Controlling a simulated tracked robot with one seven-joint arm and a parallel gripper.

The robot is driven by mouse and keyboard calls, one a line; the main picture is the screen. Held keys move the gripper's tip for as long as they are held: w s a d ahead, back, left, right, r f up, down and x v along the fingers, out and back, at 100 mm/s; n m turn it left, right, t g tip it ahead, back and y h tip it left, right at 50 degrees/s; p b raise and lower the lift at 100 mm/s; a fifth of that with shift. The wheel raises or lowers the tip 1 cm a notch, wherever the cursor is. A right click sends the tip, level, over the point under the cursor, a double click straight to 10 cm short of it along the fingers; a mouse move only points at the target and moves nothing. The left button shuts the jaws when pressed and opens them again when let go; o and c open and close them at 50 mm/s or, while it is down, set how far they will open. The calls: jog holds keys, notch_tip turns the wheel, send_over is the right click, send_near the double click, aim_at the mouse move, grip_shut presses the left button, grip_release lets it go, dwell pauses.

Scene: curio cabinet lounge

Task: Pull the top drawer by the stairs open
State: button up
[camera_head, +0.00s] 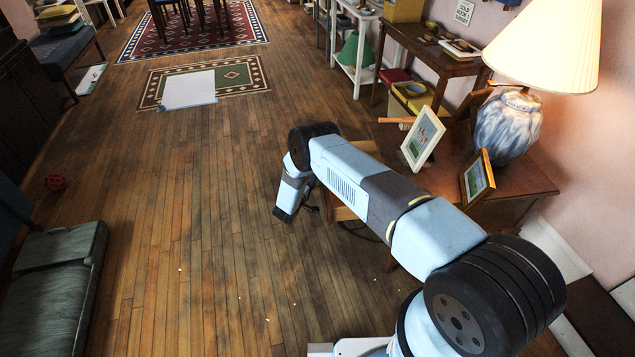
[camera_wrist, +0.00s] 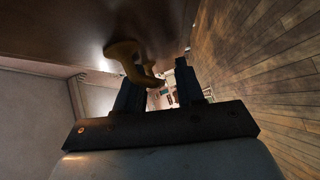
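The dark wooden cabinet (camera_head: 515,188) with the lamp on it stands at the right in the head view. Pale wood of what looks like its pulled-out top drawer (camera_head: 341,211) shows below my arm; the arm hides most of it. In the wrist view a dark brown panel (camera_wrist: 60,25) fills the upper left, with a curved brass-coloured handle (camera_wrist: 128,62) on it. My gripper (camera_wrist: 160,85) has its two dark fingers apart. The handle's curved end is by the left finger and reaches toward the gap; I cannot tell whether they touch. In the head view my gripper (camera_head: 288,213) is low beside the drawer.
A lamp (camera_head: 507,125) and two picture frames (camera_head: 423,138) (camera_head: 477,179) stand on the cabinet. Dark steps with white trim (camera_head: 601,315) are at the lower right. The wooden floor between is mostly clear.

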jog(key=v, duration=1.3)
jog(key=shift+s+a, duration=0.2)
jog(key=shift+s, duration=0.1)
